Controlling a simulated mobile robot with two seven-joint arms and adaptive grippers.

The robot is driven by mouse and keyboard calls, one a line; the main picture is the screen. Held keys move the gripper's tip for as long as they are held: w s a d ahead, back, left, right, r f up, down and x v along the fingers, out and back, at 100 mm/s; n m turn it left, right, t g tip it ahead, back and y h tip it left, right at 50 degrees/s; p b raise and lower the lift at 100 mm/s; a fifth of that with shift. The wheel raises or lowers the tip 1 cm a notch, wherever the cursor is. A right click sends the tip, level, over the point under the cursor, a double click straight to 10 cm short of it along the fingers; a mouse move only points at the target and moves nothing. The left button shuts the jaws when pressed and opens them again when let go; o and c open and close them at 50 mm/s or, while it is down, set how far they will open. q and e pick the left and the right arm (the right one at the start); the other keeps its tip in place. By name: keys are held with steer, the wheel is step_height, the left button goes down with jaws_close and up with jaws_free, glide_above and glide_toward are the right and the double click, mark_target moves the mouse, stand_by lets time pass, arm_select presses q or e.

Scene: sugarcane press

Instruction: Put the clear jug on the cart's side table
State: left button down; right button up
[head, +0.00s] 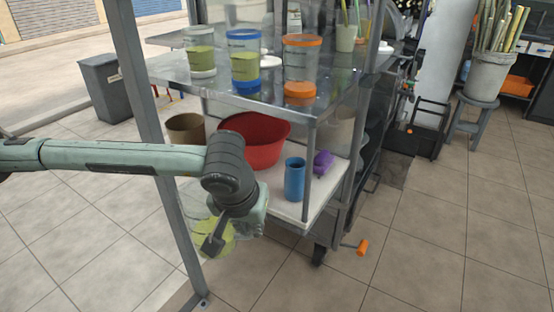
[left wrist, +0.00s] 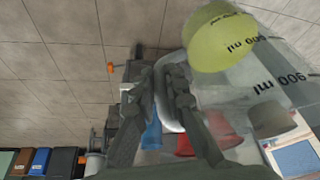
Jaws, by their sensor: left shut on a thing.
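The clear jug (head: 192,195) holds yellow-green liquid and hangs in the air at the front left of the cart. In the left wrist view the jug (left wrist: 265,85) shows its ml markings and the liquid. My left gripper (head: 214,243) is shut on the jug, with its fingers at the handle in the left wrist view (left wrist: 168,85). My gripper and wrist hide part of the jug. The cart's side table, a steel top (head: 185,72), is above and behind the jug. My right gripper is not in view.
Several lidded cups, one with a blue band (head: 244,58) and one orange-lidded (head: 301,58), stand on the steel top. A red basin (head: 265,150), a blue cup (head: 294,180) and a purple cloth (head: 323,163) are on the lower shelf. A grey post (head: 150,120) rises left of the cart.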

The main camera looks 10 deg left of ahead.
arm_select(q)
step_height(320, 180, down, 12)
steer(key=s+a, duration=0.2)
steer(key=shift+s+a, duration=0.35)
steer(key=shift+a+r, duration=0.1)
